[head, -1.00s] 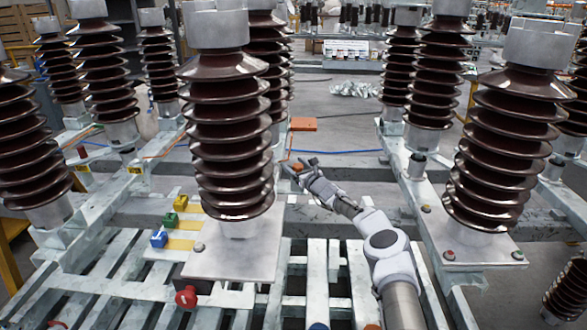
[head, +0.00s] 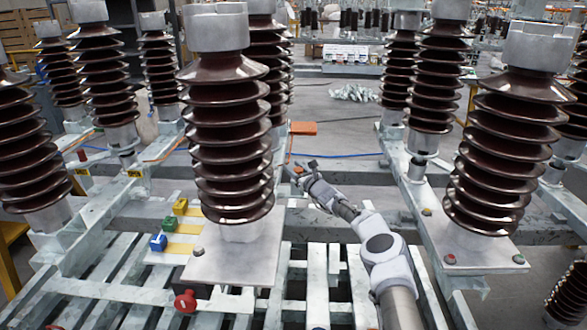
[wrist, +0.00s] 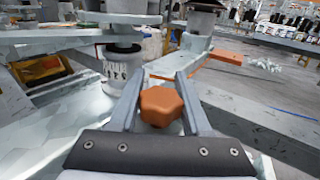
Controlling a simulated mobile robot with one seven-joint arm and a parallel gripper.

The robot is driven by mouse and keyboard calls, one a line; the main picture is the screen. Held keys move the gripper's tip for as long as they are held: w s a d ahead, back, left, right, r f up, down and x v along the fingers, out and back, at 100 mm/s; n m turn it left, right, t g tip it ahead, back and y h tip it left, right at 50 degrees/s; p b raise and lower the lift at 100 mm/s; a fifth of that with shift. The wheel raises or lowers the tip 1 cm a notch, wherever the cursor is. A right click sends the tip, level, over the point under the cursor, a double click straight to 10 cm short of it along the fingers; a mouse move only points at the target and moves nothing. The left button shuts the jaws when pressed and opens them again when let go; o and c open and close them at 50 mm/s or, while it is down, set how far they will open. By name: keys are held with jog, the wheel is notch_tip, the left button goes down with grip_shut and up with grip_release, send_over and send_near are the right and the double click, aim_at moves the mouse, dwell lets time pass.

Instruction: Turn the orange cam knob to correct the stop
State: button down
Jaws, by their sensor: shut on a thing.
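The orange cam knob (wrist: 160,105) is a faceted orange block between the two grey fingers in the wrist view. My gripper (wrist: 159,90) is shut on it, with a finger along each side. In the head view my gripper (head: 298,170) is at the end of my arm, just right of the large middle insulator, and a small bit of the orange knob (head: 299,169) shows at its tips. The stop that the knob sets cannot be made out in either view.
Tall brown ribbed insulators stand close by, the nearest one (head: 226,150) left of my gripper and another (head: 500,150) to the right. A flat orange piece (head: 303,128) lies beyond. Blue, green and yellow blocks (head: 174,224) and a red knob (head: 186,301) are at lower left.

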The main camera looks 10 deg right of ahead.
jog(key=shift+r+p, duration=0.15)
jog(key=shift+p, duration=0.15)
jog(key=shift+w+d+m+t+h+p, duration=0.1)
jog(key=shift+d+m+t+h+p, duration=0.15)
jog(key=shift+m+h+p, duration=0.95)
jog(key=shift+w+d+m+t+h+p, duration=0.25)
jog(key=shift+m+h+p, duration=0.35)
jog(key=shift+h+p, duration=1.2)
jog(key=shift+s+d+m+t+h+p, duration=0.1)
jog(key=shift+m+t+h+p, duration=0.2)
jog(key=shift+m+h+p, duration=1.15)
jog(key=shift+n+p, duration=0.3)
jog(key=shift+n, duration=0.15)
jog(key=shift+s+d+f+m+h, duration=0.1)
jog(key=shift+d+f+m+h, duration=0.1)
jog(key=shift+m+h, duration=0.15)
jog(key=shift+c, duration=1.8)
grip_release()
jog(key=shift+s, duration=0.1)
